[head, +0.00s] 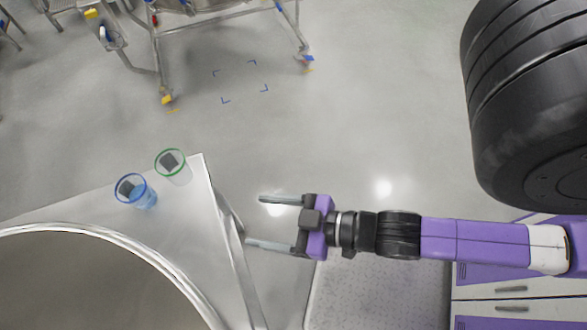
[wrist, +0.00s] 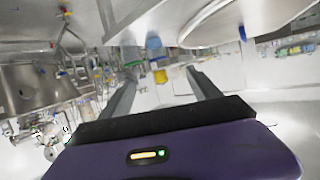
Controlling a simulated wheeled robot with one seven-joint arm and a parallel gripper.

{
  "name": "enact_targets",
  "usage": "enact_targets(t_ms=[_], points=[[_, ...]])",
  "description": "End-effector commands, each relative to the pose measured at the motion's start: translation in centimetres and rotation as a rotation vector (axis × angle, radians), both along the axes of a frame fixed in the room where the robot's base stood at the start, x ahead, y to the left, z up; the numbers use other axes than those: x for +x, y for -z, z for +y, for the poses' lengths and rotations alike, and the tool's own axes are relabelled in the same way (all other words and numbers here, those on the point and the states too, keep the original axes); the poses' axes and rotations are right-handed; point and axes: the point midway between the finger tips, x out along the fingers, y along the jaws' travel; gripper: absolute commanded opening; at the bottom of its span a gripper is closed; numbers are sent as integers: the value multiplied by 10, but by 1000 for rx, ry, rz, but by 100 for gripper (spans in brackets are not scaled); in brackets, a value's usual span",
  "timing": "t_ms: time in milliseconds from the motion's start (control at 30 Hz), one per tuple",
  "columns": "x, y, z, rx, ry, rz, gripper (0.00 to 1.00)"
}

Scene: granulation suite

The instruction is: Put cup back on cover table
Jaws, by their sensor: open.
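Two clear cups stand near the corner of a metal table (head: 190,215) at the lower left of the head view. One cup has a blue rim (head: 135,191) and a bluish body; the other has a green rim (head: 171,163) and stands to its upper right. Each shows a dark patch inside. My gripper (head: 255,220) is open and empty, just right of the table's edge, with its fingers pointing left towards the table. The open fingers also show in the wrist view (wrist: 162,72), where a small blue shape between and beyond them may be the blue cup.
A large round metal rim (head: 125,240) takes up much of the table. A wheeled metal frame (head: 225,28) stands at the top, near blue corner marks (head: 240,82) on the floor. White drawers (head: 515,310) are at the lower right. The middle floor is clear.

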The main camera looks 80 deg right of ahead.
Motion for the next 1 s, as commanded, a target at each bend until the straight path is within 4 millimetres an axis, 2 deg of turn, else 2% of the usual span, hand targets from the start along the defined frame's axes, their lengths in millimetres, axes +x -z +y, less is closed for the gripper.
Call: enact_targets(t_ms=[33, 100, 200, 333, 1000], points=[[-18, -13, -3, -2, 6, -4, 72], [-33, -30, -7, -7, 12, -21, 72], [-49, -52, -12, -17, 22, -41, 72], [-59, -69, -16, -24, 34, -59, 72], [-61, -73, -17, -27, 36, -63, 72]])
